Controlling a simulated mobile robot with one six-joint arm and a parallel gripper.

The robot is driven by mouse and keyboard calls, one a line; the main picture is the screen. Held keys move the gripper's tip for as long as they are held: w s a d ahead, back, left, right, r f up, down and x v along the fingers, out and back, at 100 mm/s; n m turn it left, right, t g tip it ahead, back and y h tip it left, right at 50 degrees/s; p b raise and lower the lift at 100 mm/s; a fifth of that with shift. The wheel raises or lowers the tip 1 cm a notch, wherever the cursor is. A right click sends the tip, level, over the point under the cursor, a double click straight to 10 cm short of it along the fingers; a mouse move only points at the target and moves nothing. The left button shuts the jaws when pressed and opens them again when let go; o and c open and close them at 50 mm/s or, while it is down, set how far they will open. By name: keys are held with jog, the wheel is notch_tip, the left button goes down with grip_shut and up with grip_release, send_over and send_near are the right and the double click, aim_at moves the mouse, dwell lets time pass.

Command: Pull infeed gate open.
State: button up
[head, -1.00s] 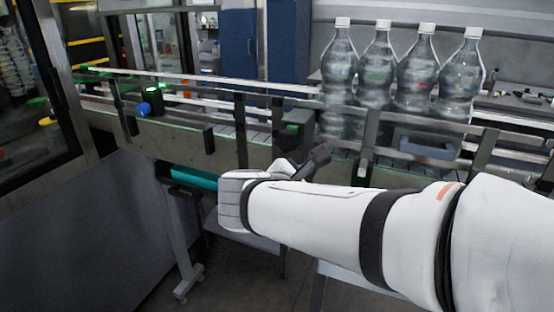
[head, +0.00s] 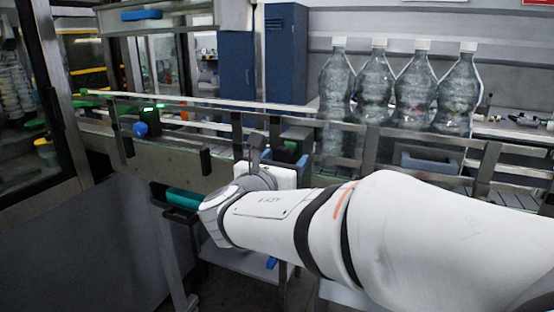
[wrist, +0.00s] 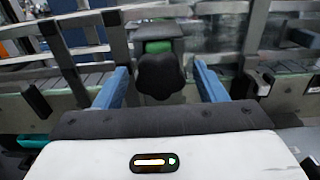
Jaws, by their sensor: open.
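A black lobed knob (wrist: 160,75), which looks like the infeed gate's handle, sits in front of a green-topped block (wrist: 158,46) at the conveyor rail in the wrist view. My gripper (wrist: 161,82) is open, with one blue finger on each side of the knob and a visible gap on both sides. In the head view, my gripper (head: 258,155) is at the near side of the conveyor, left of the bottles. The green block (head: 290,146) shows just behind it there; my wrist hides the knob.
Several clear bottles (head: 375,85) with white caps stand on the conveyor at right. Metal guide rails (head: 200,104) and uprights run along its near side. A blue knob (head: 140,129) is farther left, and a teal cylinder (head: 184,198) is below. A machine frame (head: 55,90) stands at far left.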

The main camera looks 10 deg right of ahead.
jog(key=shift+w+d, duration=0.25)
jog(key=shift+w, duration=0.1)
jog(key=shift+c, duration=0.3)
